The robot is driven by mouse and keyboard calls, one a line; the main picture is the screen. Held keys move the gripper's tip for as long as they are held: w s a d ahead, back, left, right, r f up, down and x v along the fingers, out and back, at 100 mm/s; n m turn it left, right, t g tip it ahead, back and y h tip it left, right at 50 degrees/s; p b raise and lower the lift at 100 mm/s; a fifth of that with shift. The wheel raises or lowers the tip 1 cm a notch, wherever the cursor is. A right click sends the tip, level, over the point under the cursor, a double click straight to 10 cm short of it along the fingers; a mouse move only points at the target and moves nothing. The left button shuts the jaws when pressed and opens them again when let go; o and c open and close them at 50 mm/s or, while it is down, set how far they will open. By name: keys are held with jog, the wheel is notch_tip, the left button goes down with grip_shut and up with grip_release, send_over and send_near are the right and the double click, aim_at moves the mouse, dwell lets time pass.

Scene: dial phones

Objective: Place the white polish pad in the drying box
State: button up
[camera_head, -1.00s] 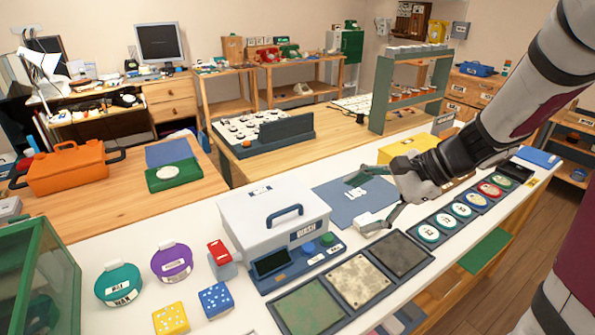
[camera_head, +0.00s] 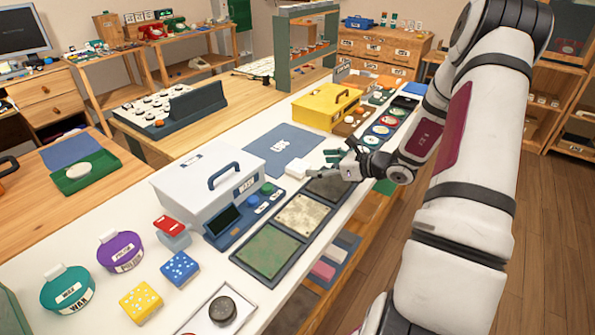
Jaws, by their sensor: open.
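A small white block (camera_head: 298,168), which looks like the white polish pad, sits at the front right corner of the blue mat (camera_head: 268,150). My gripper (camera_head: 328,164) is open just to the right of this block, its fingers pointing left toward it. I cannot tell whether a finger touches the block. The white box with a blue handle (camera_head: 208,184), which appears to be the drying box, stands left of the mat with its lid shut. Its front panel has a dark screen and blue and green buttons. Its inside is hidden.
Three framed tiles (camera_head: 268,250) lie along the table's front edge. A yellow toolbox (camera_head: 326,106) stands behind my gripper. Purple (camera_head: 120,251) and teal (camera_head: 68,290) jars, a red-topped block (camera_head: 173,232) and two dotted cubes (camera_head: 180,268) stand front left.

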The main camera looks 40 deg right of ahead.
aim_at(298, 165)
jog(key=x, duration=0.4)
jog(key=shift+f+x, duration=0.15)
jog(key=shift+x, duration=1.15)
jog(key=shift+f+x, duration=0.15)
jog(key=shift+x, duration=1.2)
jog(key=shift+s, duration=0.15)
jog(key=c, duration=1.4)
jog(key=shift+o, duration=0.2)
jog(key=shift+r, duration=0.15)
